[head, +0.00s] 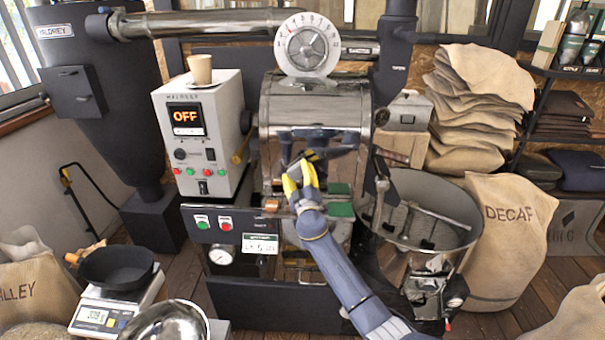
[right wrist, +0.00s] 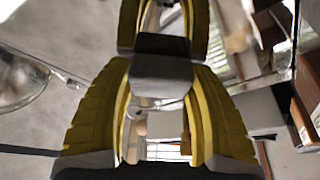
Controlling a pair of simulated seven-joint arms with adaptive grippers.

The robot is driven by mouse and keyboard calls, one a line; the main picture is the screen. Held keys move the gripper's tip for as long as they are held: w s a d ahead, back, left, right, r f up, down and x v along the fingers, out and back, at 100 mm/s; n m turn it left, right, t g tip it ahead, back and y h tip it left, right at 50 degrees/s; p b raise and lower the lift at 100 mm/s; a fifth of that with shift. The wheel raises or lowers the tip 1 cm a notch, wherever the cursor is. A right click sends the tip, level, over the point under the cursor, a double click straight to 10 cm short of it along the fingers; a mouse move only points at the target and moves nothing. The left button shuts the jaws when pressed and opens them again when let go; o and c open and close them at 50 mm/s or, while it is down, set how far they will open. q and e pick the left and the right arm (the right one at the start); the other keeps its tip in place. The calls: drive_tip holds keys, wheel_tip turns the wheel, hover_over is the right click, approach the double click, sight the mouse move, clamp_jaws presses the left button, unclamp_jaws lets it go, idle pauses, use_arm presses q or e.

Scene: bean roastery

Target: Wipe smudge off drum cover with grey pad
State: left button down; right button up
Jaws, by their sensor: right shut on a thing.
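The drum cover (head: 310,108) is the shiny metal front of the roaster in the middle of the head view. My right gripper (head: 300,176), with yellow fingers, is at its lower front. In the right wrist view, this gripper (right wrist: 160,80) is shut on the grey pad (right wrist: 162,78), a block between the two fingers. The pad faces a mirror-like surface that reflects the yellow fingers; it looks close to or touching it, but I cannot tell which. I cannot make out a smudge among the reflections. My left gripper is not in view.
A control box (head: 205,130) reading OFF, with a paper cup (head: 200,70) on top, stands left of the drum. A dial (head: 307,45) sits above it. A round cooling bin (head: 420,215) is at right. Green pieces (head: 341,209) lie beside my gripper.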

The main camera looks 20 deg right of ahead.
drive_tip(key=shift+w+a, duration=0.4)
drive_tip(key=shift+a, duration=0.4)
drive_tip(key=shift+s+a, duration=0.5)
drive_tip(key=shift+s, duration=0.55)
drive_tip(key=shift+s+a, duration=0.3)
drive_tip(key=shift+s, duration=0.55)
drive_tip(key=shift+s+a, duration=0.35)
drive_tip(key=shift+s, duration=0.55)
drive_tip(key=shift+s+a, duration=0.3)
drive_tip(key=shift+s, duration=0.4)
drive_tip(key=shift+s+a, duration=0.25)
drive_tip(key=shift+s, duration=0.45)
